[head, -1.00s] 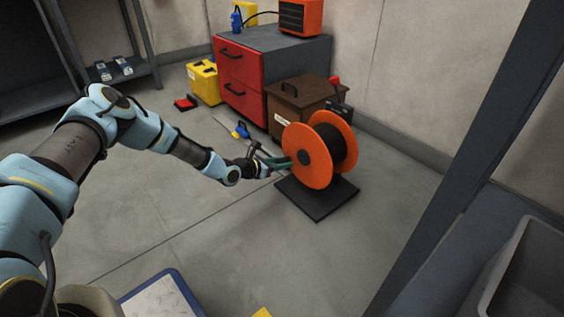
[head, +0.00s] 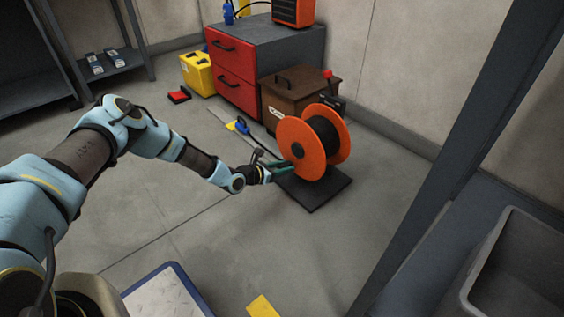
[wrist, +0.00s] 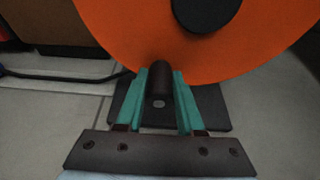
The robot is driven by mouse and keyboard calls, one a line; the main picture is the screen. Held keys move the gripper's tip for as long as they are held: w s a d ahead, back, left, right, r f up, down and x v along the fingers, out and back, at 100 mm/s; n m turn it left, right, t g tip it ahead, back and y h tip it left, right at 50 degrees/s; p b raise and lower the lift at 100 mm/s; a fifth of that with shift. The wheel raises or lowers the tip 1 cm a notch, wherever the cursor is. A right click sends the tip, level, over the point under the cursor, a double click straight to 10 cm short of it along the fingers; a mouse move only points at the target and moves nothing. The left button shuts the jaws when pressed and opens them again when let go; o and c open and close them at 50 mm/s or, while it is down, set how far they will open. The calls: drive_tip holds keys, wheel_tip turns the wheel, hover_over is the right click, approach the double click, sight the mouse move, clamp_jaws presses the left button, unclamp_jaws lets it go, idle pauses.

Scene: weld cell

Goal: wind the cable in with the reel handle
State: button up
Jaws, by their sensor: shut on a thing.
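The cable reel (head: 297,148) has orange side discs with dark cable (head: 327,135) wound between them. It stands on a dark base plate (head: 322,194) on the floor. In the wrist view the near orange disc (wrist: 115,25) fills the top, with a black hub (wrist: 205,10). My gripper (head: 283,167) is at the lower left edge of the near disc. In the wrist view my gripper (wrist: 160,90) has its green fingers on both sides of the dark cylindrical reel handle (wrist: 159,82), shut on it. The handle is low on the disc, below the hub.
A brown wooden box (head: 290,97) stands close behind the reel, beside a red-drawer cabinet (head: 235,80). A blue-handled tool (head: 242,126) lies on the floor left of the reel. A grey bin (head: 515,275) is at right. The floor in front is open.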

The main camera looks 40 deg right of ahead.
sight(302, 173)
drive_tip(key=shift+s+f+p, duration=0.15)
drive_tip(key=shift+s+p, duration=0.15)
drive_tip(key=shift+s, duration=0.25)
drive_tip(key=shift+s+f+p, duration=0.15)
drive_tip(key=shift+s+p, duration=0.15)
drive_tip(key=shift+s, duration=0.2)
drive_tip(key=shift+a, duration=0.1)
drive_tip(key=s+p, duration=0.2)
drive_tip(key=p, duration=0.1)
drive_tip(key=shift+s+a+r, duration=0.1)
drive_tip(key=shift+s+r, duration=0.15)
drive_tip(key=shift+s+p, duration=0.35)
drive_tip(key=shift+p, duration=0.1)
drive_tip(key=shift+s+a+f, duration=0.1)
drive_tip(key=shift+s+f, duration=0.05)
drive_tip(key=shift+f, duration=0.1)
drive_tip(key=shift+s, duration=0.1)
